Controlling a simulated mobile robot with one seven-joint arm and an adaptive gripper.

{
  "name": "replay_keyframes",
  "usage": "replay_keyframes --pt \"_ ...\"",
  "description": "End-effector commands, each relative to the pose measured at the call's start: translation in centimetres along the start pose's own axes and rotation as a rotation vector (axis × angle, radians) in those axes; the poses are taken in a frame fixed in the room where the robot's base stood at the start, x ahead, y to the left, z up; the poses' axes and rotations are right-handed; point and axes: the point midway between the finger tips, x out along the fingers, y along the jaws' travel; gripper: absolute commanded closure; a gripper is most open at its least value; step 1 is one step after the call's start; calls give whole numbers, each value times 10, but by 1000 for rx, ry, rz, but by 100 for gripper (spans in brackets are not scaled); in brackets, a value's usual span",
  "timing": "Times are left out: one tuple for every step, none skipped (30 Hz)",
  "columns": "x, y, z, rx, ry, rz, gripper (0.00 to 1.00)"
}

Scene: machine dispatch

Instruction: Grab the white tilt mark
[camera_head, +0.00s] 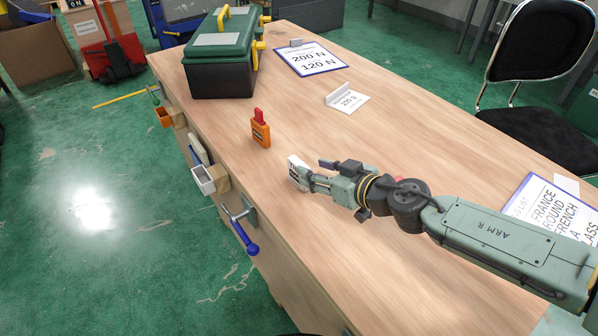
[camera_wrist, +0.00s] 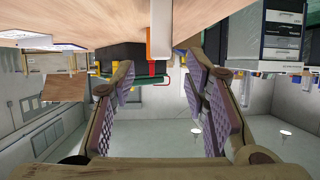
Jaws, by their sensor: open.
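The white tilt mark (camera_head: 297,173) is a small white block with dark markings on its side. It stands on the wooden table near the front-left edge, right at my fingertips in the head view. My gripper (camera_head: 318,176) is open and reaches in from the right, low over the table. In the wrist view, which is upside down, a pale upright piece (camera_wrist: 160,28) that looks like the mark shows at the top, between the lines of my two spread fingers (camera_wrist: 163,85). I cannot tell whether either finger touches it.
An orange device with a red top (camera_head: 260,130) stands beyond the mark. A green toolbox (camera_head: 222,62) is at the table's far left. A blue-handled clamp (camera_head: 243,235) is on the near edge.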

Motion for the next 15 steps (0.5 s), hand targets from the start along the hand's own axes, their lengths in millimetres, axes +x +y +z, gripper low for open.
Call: replay_keyframes --pt "3 0 0 0 0 -1 58" --pt "5 -1 -1 -1 0 -3 58" --pt "9 -2 -1 -2 0 -4 58" --pt "13 -2 -2 -1 0 -4 58" --pt "18 -2 -3 -3 0 -5 58" --pt "24 -2 -3 -2 0 -4 58" --pt "28 -3 -3 -4 -1 -4 58" --pt "32 -3 -3 -3 -1 -5 58" --pt "38 -3 -3 -3 0 -4 58" --pt "42 -2 -2 -3 0 -3 58" --pt "45 -2 -2 -2 0 -3 58" --pt "48 -2 -2 -1 -1 -3 58" --pt "50 -2 -2 -2 0 -3 58" --pt "52 -2 -2 -2 0 -2 58" --pt "53 -2 -2 -2 1 -1 58"
